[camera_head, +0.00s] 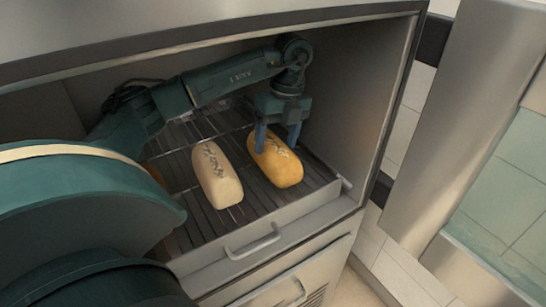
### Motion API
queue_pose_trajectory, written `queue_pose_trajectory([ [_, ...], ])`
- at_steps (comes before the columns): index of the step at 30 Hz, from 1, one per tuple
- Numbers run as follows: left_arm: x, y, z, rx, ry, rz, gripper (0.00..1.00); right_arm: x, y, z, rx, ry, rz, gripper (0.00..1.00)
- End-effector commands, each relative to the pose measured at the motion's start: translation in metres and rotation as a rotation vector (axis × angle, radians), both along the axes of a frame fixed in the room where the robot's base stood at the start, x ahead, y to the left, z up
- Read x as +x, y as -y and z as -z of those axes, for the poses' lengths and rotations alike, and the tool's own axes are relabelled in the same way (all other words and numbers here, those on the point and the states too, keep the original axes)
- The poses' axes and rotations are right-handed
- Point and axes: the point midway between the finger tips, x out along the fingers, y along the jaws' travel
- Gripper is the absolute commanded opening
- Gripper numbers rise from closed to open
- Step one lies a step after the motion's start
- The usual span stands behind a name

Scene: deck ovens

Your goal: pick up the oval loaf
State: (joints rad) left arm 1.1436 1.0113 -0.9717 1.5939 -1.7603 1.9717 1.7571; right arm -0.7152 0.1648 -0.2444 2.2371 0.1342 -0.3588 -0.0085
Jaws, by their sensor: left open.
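A golden-yellow, rounded long loaf (281,170) with dark markings on top lies on the rack inside the open oven, at the right. A pale, blockier long loaf (218,182) with similar markings lies to its left, with a gap between them. My left gripper (277,147) is open and points down over the far half of the golden loaf, one finger on each side of it. Whether the fingers touch the loaf I cannot tell. My right gripper is out of view.
The dark wire rack (195,220) sits in the oven chamber, with the oven's right wall (355,110) close by. A front ledge with a handle (253,243) borders the opening. A brownish thing is partly hidden behind my arm at left.

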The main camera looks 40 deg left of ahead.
Motion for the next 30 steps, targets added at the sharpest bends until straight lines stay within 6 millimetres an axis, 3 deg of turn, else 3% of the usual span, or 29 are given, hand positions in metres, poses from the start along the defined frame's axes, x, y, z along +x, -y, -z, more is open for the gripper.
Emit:
queue_pose_trajectory([
  [6, -0.007, 0.000, 0.031, 0.001, -0.004, 0.000, 0.68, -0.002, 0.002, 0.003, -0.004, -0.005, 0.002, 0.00],
  [15, -0.007, 0.000, 0.035, 0.001, 0.000, 0.000, 0.68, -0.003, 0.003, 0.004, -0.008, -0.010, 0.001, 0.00],
  [27, -0.007, 0.000, 0.035, 0.000, 0.000, 0.000, 0.36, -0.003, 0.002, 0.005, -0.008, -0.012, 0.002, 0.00],
  [30, -0.007, 0.000, 0.035, 0.001, 0.000, 0.000, 0.34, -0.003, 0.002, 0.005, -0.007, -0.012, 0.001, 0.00],
])
